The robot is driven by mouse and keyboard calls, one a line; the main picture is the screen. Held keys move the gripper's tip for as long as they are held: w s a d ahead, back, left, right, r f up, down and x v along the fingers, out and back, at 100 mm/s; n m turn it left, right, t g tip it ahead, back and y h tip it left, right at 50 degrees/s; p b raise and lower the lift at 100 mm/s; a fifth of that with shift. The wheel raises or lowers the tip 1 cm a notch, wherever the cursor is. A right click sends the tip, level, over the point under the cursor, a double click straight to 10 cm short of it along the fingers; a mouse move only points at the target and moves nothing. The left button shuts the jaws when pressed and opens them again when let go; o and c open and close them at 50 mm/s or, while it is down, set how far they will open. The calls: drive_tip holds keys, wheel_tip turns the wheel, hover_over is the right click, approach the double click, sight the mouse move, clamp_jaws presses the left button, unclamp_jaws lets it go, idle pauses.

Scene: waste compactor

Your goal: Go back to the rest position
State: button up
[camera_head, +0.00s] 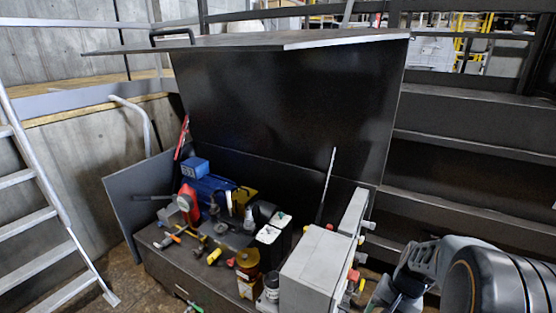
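Parts of my own arm, pale grey and black, fill the lower right corner, to the right of a dark metal bench (170,268) loaded with tools. I cannot make out my gripper's fingers in this view, so its opening and anything in it are hidden.
The bench holds a blue motor (208,187), a red round part (187,200), a grey box (312,268), and several small tools. A large dark lid (290,105) stands behind. A metal stair ladder (40,215) is at left, dark steps (470,185) at right.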

drive_tip(key=s+a+r+n+t+h+p, duration=0.1)
drive_tip(key=a+r+n+t, duration=0.1)
drive_tip(key=r, duration=0.5)
drive_tip(key=s+a+r+n+t+h+p, duration=0.2)
drive_tip(key=a+r+n, duration=0.3)
drive_tip(key=a+r, duration=0.2)
drive_tip(key=shift+s+a+r+t+p, duration=0.2)
drive_tip(key=shift+s+r+t+p, duration=0.15)
drive_tip(key=shift+r, duration=0.4)
